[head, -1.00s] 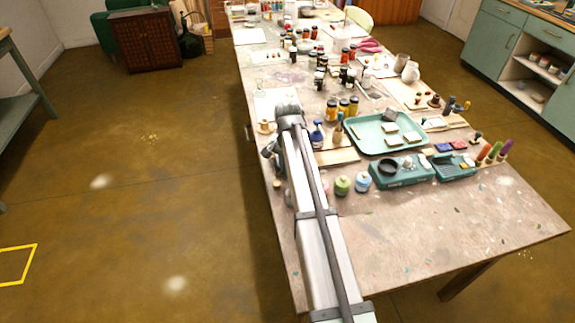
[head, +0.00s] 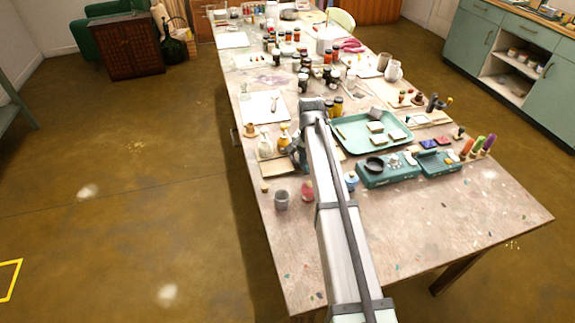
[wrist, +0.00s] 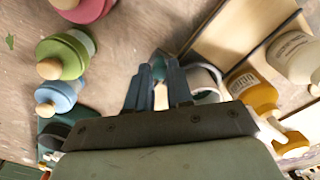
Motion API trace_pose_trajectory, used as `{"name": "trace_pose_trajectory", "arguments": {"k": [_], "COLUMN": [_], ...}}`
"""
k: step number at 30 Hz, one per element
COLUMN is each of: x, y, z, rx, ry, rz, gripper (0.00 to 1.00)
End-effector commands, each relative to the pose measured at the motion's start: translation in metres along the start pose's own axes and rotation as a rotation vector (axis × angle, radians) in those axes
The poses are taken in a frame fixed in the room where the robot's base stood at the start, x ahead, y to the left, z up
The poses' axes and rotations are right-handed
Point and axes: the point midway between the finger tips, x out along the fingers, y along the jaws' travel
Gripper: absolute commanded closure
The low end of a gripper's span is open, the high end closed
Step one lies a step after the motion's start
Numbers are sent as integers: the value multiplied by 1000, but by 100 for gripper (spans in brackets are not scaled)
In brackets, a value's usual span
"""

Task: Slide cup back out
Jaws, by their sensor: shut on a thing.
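My gripper (wrist: 158,88) shows in the wrist view with its blue-grey fingers close together, shut on a small pale part that lies between them. A pale cup with a dark rim (wrist: 205,78) stands right against the right finger. The pale part seems to be the cup's handle, but the fingers hide most of it. In the head view my gripper (head: 299,155) is low over the table behind my forearm, just right of the glass bottles, and the cup cannot be made out there.
An amber bottle (wrist: 255,92), a clear bottle (wrist: 296,56) and a wooden board (wrist: 228,28) are close on the right. Green (wrist: 62,57), blue (wrist: 60,97) and pink pots stand left. In the head view a grey pot (head: 281,201) is near the left edge; a teal tray (head: 352,147) lies right.

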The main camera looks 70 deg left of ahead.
Motion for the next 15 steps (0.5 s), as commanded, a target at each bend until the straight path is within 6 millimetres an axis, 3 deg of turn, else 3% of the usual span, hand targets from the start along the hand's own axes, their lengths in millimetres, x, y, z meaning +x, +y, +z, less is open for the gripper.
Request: {"name": "trace_pose_trajectory", "arguments": {"k": [6,15], "x": [0,0], "y": [40,75], "z": [-42,-76], "rx": [3,1], "ry": [0,0], "rz": [1,1], "gripper": [100,100]}}
